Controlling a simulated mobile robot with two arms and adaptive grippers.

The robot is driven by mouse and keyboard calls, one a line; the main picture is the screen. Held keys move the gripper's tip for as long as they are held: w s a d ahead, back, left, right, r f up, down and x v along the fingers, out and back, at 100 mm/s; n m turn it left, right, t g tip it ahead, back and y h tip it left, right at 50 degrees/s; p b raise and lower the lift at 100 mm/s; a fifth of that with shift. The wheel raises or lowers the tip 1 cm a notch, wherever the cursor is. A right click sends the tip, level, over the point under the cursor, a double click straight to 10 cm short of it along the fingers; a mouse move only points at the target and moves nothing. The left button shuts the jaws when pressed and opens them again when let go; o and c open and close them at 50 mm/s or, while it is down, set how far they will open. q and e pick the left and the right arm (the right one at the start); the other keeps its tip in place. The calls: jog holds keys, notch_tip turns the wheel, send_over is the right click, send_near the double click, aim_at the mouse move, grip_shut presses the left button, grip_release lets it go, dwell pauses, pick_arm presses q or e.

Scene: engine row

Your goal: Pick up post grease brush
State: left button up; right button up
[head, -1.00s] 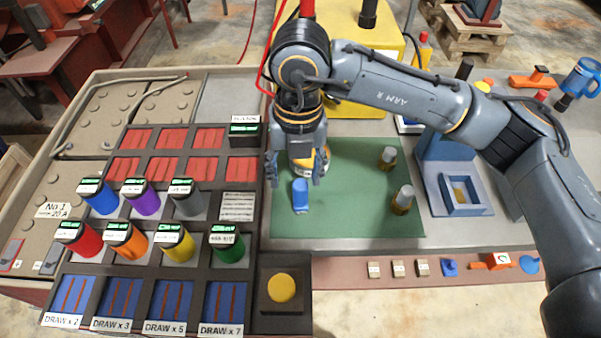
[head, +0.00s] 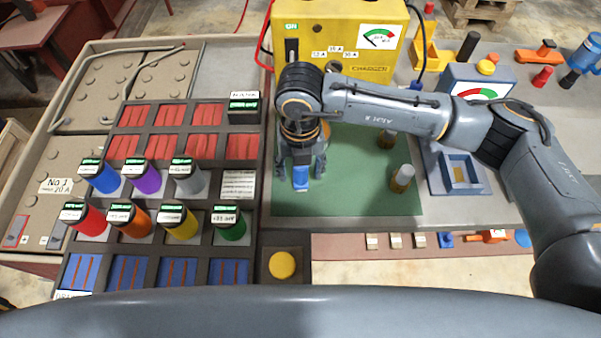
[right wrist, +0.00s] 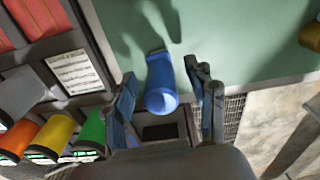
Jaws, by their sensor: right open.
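A blue object with a round end, taken to be the post grease brush (head: 300,181), is on the green mat (head: 350,200) near its left side. My right gripper (head: 304,168) is over it, pointing down and open. In the right wrist view the brush (right wrist: 160,85) lies between the two spread fingers (right wrist: 163,78), with a visible gap on both sides. My left gripper is not in view.
Two amber containers with grey caps, one near the front (head: 402,177), stand right of the gripper. A rack of coloured cylinders (head: 183,225) is at the left. The yellow charger (head: 345,35) stands behind. The mat's front is clear.

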aim_at(300, 177)
notch_tip(300, 177, down, 2)
jog(key=shift+s+f, duration=0.1)
jog(key=shift+f, duration=0.55)
jog(key=shift+c, duration=0.2)
grip_shut()
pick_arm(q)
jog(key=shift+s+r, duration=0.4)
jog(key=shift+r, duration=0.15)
pick_arm(e)
jog(key=shift+r, duration=0.1)
